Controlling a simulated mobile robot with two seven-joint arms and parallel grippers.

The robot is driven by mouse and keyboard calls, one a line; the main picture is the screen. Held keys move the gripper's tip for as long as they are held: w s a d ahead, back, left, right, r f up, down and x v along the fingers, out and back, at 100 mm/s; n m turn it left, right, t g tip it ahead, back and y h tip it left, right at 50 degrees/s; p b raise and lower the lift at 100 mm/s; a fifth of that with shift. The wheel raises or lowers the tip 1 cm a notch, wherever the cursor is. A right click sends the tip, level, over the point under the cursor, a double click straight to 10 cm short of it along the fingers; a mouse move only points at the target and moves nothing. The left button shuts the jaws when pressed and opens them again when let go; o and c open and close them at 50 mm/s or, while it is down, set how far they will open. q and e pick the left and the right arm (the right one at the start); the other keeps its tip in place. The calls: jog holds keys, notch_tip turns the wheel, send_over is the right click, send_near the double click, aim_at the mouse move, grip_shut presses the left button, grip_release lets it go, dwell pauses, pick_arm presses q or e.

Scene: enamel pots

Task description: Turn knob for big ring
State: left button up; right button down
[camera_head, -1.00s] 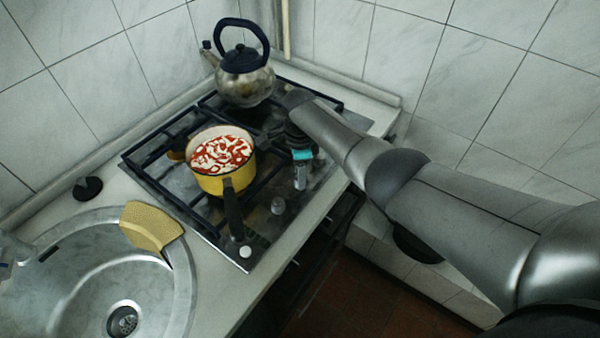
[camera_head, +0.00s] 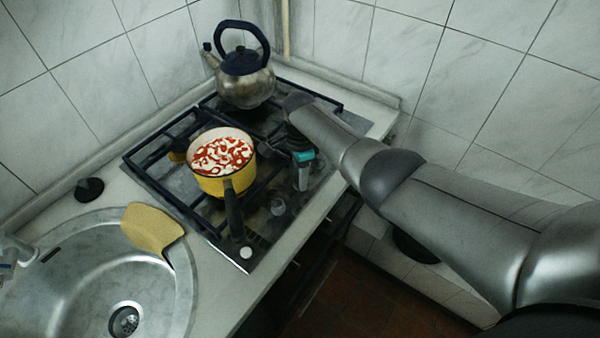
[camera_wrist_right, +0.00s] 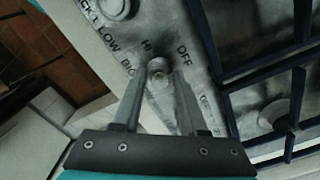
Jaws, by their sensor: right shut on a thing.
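My right gripper (camera_head: 303,178) points down at the stove's control panel, along the stove's right-hand side. In the right wrist view, the right gripper (camera_wrist_right: 160,78) is shut on a small round metal knob (camera_wrist_right: 158,68), with one finger on each side. The words HI and OFF are printed close above the knob, and a partly hidden word that looks like BIG stands to its left. The knob's pointer direction is not clear. In the head view the gripper covers this knob. My left gripper is not in view.
On the stove (camera_head: 215,232), a yellow pot (camera_head: 222,186) with red and white contents has its handle toward the front. A kettle (camera_head: 247,88) stands behind. Other knobs (camera_head: 278,207) line the panel.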

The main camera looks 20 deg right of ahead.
jog(key=n, duration=0.3)
jog(key=shift+n+p, duration=0.3)
jog(key=shift+p, duration=0.1)
jog(key=n, duration=0.4)
jog(key=shift+n, duration=0.3)
jog(key=n, duration=0.4)
jog(key=shift+p, duration=0.4)
jog(key=n, duration=0.8)
jog(key=shift+n, duration=0.3)
jog(key=n, duration=0.4)
jog(key=shift+n, duration=0.3)
jog(key=n, duration=0.4)
jog(key=shift+n, duration=1.9)
